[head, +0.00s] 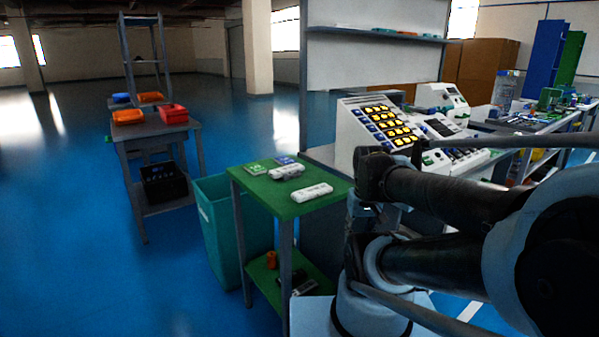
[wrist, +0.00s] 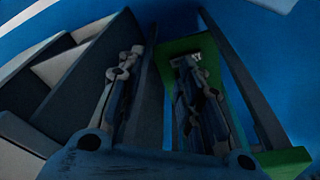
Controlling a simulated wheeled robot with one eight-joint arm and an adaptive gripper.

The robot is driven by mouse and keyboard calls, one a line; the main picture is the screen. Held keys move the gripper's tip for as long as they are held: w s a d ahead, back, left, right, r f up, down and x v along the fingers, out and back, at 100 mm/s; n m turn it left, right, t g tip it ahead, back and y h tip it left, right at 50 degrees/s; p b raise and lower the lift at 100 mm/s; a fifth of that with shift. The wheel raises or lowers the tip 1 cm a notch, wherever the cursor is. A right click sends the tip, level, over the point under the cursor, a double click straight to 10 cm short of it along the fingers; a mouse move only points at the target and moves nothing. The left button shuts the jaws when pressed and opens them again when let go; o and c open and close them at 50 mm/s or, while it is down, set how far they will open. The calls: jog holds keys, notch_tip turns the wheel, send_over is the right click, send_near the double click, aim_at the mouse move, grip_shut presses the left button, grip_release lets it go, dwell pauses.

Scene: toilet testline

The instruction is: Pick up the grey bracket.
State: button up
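The green two-level table (head: 259,187) stands in front of me. On its lower shelf a small grey piece (head: 303,287) lies beside a dark item; it may be the grey bracket, but it is too small to tell. My gripper (wrist: 158,60) shows in the wrist view with its two fingers apart and nothing visible between them. A green surface (wrist: 285,157) shows behind and beside the right finger. I cannot make out the bracket clearly in the wrist view. In the head view my arm fills the right side and my gripper cannot be made out.
Two white devices (head: 312,192) and small green and blue boxes lie on the table's top. An orange part (head: 271,259) is on the lower shelf. A teal bin (head: 222,240) stands left of the table. A white control panel (head: 378,130) is behind. Blue floor is free at left.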

jog(key=shift+w+d, duration=0.1)
jog(key=shift+w, duration=0.15)
jog(key=shift+o, duration=1)
jog(key=o, duration=0.8)
jog(key=shift+s+r+n, duration=0.15)
jog(key=shift+r+n, duration=0.15)
jog(key=shift+r, duration=0.6)
jog(key=shift+c, duration=0.2)
notch_tip(320, 180, up, 22)
jog(key=n+g, duration=0.2)
jog(key=n, duration=2.2)
send_over(291, 167)
notch_tip(291, 167, down, 17)
jog(key=shift+s+r, duration=0.15)
jog(key=shift+r, duration=0.05)
